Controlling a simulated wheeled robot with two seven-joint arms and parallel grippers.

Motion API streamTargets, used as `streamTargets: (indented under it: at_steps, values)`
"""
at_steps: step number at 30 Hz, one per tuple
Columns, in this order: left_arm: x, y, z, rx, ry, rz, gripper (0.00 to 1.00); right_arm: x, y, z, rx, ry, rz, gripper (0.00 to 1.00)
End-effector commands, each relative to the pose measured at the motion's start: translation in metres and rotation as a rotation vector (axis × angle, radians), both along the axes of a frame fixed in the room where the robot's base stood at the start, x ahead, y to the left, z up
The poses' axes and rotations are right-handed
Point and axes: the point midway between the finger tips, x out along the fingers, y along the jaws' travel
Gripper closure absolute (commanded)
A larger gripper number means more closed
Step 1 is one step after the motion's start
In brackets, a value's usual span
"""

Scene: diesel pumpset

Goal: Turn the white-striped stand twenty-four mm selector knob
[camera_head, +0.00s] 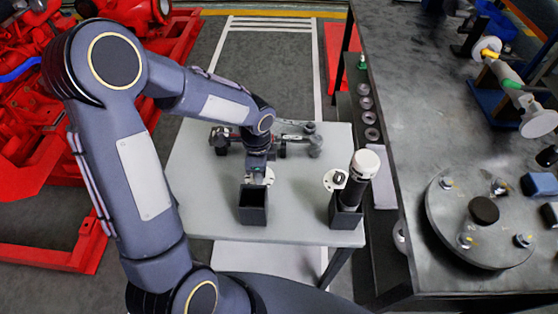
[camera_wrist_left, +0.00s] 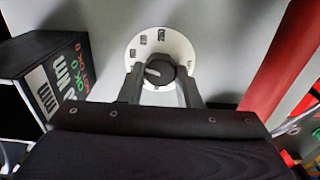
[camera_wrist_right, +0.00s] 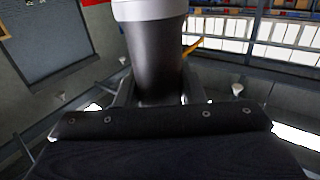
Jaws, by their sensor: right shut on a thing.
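A dark selector knob (camera_wrist_left: 158,72) with a light pointer line sits on a round white dial (camera_wrist_left: 140,42) in the left wrist view. My left gripper (camera_wrist_left: 158,88) is open, with one finger on each side of the knob. In the head view, its arm hides much of it and the knob; part of the white dial (camera_head: 268,176) shows beside it. A second dial with a knob (camera_head: 338,178) is farther right. My right gripper (camera_wrist_right: 157,98) is shut on a dark cylinder (camera_wrist_right: 157,55) with a pale top. The right gripper is not visible in the head view.
A black open box (camera_head: 253,214) stands near the left gripper; its side shows white bars and lettering in the left wrist view (camera_wrist_left: 55,80). Another black box (camera_head: 346,216) holds a white-capped black cylinder (camera_head: 362,168). Both stand on the pale table (camera_head: 295,212). A dark workbench is right.

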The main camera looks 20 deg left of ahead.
Motion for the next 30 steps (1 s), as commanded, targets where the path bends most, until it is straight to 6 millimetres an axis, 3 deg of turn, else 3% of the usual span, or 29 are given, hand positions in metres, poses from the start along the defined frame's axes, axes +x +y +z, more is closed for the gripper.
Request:
streamTargets:
  at_steps: [1, 5, 16, 30]
  values:
    - [0.001, 0.000, 0.001, 0.000, -0.003, 0.000, 0.64, 0.000, 0.000, 0.003, -0.002, -0.006, 0.000, 1.00]
    - [0.001, 0.000, 0.001, 0.000, -0.002, 0.001, 0.48, 0.000, 0.000, 0.003, -0.002, -0.006, 0.000, 1.00]
    - [0.001, 0.000, 0.007, 0.000, -0.004, 0.001, 0.48, 0.000, 0.000, 0.003, -0.002, -0.006, 0.000, 1.00]
    - [0.002, 0.000, 0.093, 0.000, -0.006, 0.001, 0.48, 0.000, 0.000, 0.009, -0.002, -0.006, 0.000, 1.00]
